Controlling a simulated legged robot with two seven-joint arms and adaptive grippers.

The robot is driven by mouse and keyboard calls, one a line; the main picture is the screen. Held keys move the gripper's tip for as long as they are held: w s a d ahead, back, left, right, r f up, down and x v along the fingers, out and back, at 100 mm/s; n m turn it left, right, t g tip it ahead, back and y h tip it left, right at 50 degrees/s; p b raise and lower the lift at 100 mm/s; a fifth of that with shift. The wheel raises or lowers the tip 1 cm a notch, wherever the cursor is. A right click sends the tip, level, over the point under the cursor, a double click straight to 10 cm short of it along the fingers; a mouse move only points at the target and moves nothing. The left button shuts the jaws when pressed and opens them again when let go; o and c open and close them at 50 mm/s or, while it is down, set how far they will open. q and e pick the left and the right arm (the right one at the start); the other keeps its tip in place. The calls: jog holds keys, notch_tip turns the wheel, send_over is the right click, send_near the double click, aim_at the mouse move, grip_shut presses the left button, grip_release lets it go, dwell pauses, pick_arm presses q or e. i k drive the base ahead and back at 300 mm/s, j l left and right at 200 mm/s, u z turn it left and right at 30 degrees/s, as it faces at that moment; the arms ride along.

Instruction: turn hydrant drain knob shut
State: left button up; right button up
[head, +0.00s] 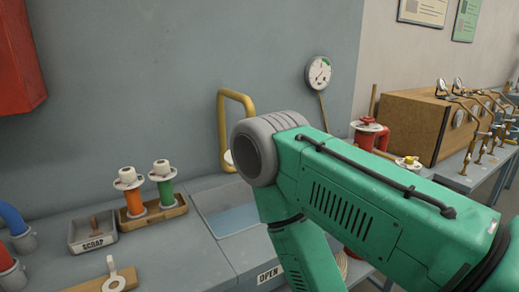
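A red hydrant-like fitting (369,137) with a pale cap stands right of centre, partly hidden behind my green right arm. A small yellow knob (408,162) shows just above the arm's upper edge, to the right of the red fitting. I cannot tell for sure whether it is the drain knob or how far it is turned. My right arm crosses the lower right of the view, and its elbow bends downward near the middle. Its gripper is out of the picture. My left arm and gripper are not in view.
A scrap tray (93,231) and a wooden stand (157,215) with orange and green fittings sit on the left bench. A basin (229,220) lies behind my elbow, below a yellow pipe (223,130). A gauge (318,73) and a wooden box (410,125) are farther back.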

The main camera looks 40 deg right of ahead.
aim_at(408, 160)
jog(key=z, duration=2.2)
jog(key=i+l, duration=0.45)
jog(key=i+l+z, duration=0.15)
jog(key=i+l, duration=0.25)
jog(key=i, duration=0.25)
